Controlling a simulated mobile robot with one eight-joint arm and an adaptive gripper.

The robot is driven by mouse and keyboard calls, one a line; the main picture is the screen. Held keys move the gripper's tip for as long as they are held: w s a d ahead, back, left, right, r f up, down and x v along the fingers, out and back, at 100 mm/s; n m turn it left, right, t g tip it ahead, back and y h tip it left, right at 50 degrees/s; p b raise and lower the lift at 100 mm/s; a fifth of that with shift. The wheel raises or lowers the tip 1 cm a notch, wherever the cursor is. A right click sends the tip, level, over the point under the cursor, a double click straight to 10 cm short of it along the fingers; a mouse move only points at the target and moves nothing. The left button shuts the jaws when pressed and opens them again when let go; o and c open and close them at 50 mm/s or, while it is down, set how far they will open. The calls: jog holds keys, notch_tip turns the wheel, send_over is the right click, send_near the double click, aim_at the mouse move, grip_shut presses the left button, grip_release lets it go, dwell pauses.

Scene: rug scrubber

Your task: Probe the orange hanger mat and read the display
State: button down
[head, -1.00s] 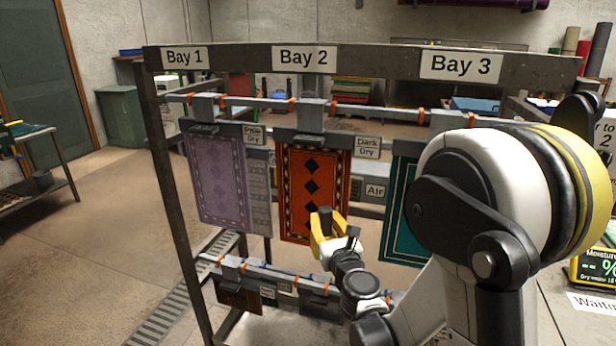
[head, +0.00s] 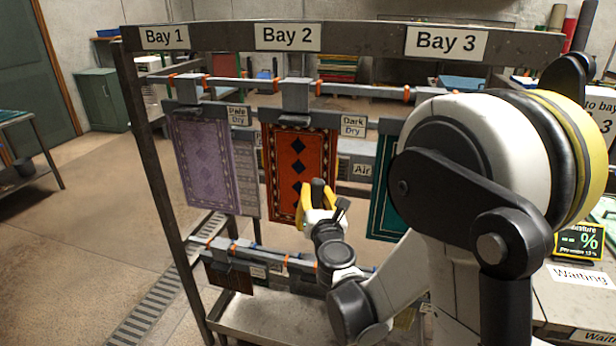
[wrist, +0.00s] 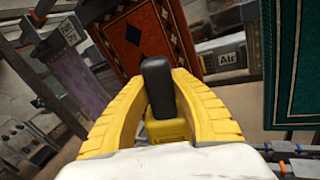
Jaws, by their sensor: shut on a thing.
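The orange hanger mat (head: 300,172) with dark blue diamonds hangs under the Bay 2 sign (head: 287,38). It also shows tilted in the wrist view (wrist: 135,38). My gripper (head: 318,205) is in front of the mat's lower right part. In the wrist view its yellow fingers (wrist: 160,100) are shut on a yellow probe with a black end (wrist: 158,85), which points toward the mat. I cannot tell whether the probe touches the mat. The moisture display (head: 581,242) at the right reads "-- %", with small text about dry under it.
A lilac mat (head: 207,165) hangs at left in Bay 1 and a teal mat (head: 385,190) at right in Bay 3. A dark rack post (head: 150,190) stands at the left. A lower rail (head: 250,250) with clips runs below. Open floor lies left.

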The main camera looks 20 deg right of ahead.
jog(key=s+d+r+m+g+h+p, duration=0.15)
jog(key=s+r+m+h, duration=0.3)
jog(key=m, duration=0.65)
jog(key=s+d+r+m+g+h+p, duration=0.1)
jog(key=s+r+m+g+h, duration=0.35)
jog(key=m, duration=0.75)
jog(key=w+d+r+t+h, duration=0.1)
jog(key=w+d, duration=0.3)
jog(key=w, duration=0.5)
jog(key=shift+w+d+r+b, duration=0.15)
jog(key=shift+w+d+b, duration=0.05)
jog(key=shift+d+b, duration=0.2)
jog(key=shift+w+a+x, duration=0.1)
jog(key=shift+x, duration=0.65)
jog(key=shift+w+a+x, duration=0.15)
jog(key=shift+x, duration=0.55)
jog(key=shift+w+a+x, duration=0.1)
jog(key=shift+x, duration=0.65)
